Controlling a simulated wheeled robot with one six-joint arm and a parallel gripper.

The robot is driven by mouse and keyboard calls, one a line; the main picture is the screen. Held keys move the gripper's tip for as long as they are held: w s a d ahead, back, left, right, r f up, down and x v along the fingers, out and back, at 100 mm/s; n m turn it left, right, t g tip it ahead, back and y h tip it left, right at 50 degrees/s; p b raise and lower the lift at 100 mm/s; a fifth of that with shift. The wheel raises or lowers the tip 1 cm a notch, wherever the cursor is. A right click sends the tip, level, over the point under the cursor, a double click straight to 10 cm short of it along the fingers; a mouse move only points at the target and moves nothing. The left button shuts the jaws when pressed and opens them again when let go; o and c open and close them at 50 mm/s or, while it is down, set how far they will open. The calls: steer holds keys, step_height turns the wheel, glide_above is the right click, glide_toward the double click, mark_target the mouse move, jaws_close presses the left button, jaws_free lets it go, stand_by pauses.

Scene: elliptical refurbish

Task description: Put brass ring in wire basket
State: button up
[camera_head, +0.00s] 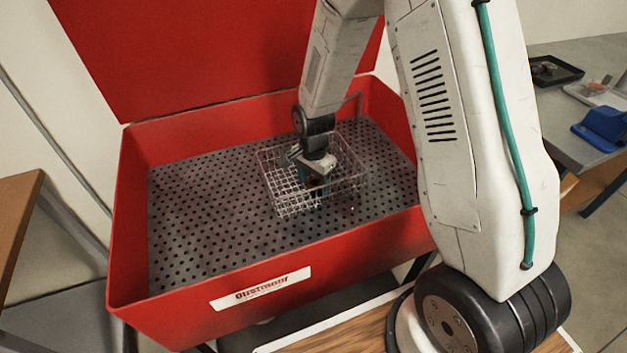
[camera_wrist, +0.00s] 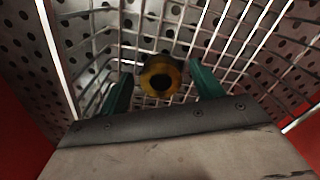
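The wire basket (camera_head: 290,205) stands on the perforated floor of the red tank. My gripper (camera_head: 314,186) reaches down into the basket from above. In the wrist view, the brass ring (camera_wrist: 161,75), yellow with a dark centre, is inside the basket, between the two teal fingers of my gripper (camera_wrist: 163,85). The fingers are spread, with a narrow gap on each side of the ring. The basket's wire mesh (camera_wrist: 228,47) shows around and behind it. In the head view, the gripper and the basket wires hide most of the ring. Whether the ring touches the basket floor is hard to tell.
The red tank (camera_head: 190,284) has raised walls around the basket, with its lid (camera_head: 220,50) standing open behind. The perforated floor (camera_head: 205,215) left of the basket is clear. A side table with a blue object (camera_head: 601,128) and a dark tray (camera_head: 553,70) is at right.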

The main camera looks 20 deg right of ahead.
step_height(320, 180, up, 11)
step_height(320, 180, up, 10)
steer(key=n, duration=0.3)
glide_above(313, 183)
steer(key=s+d, duration=0.1)
steer(key=s, duration=0.5)
steer(key=s+d+r+n, duration=0.1)
steer(key=s+r+n, duration=0.4)
steer(key=s, duration=0.6)
steer(key=s+d+r+n+t, duration=0.1)
steer(key=s+r+n, duration=0.3)
steer(key=s, duration=0.7)
steer(key=shift+s+d+r+n, duration=0.15)
steer(key=shift+s+r+n, duration=0.2)
steer(key=shift+r, duration=0.55)
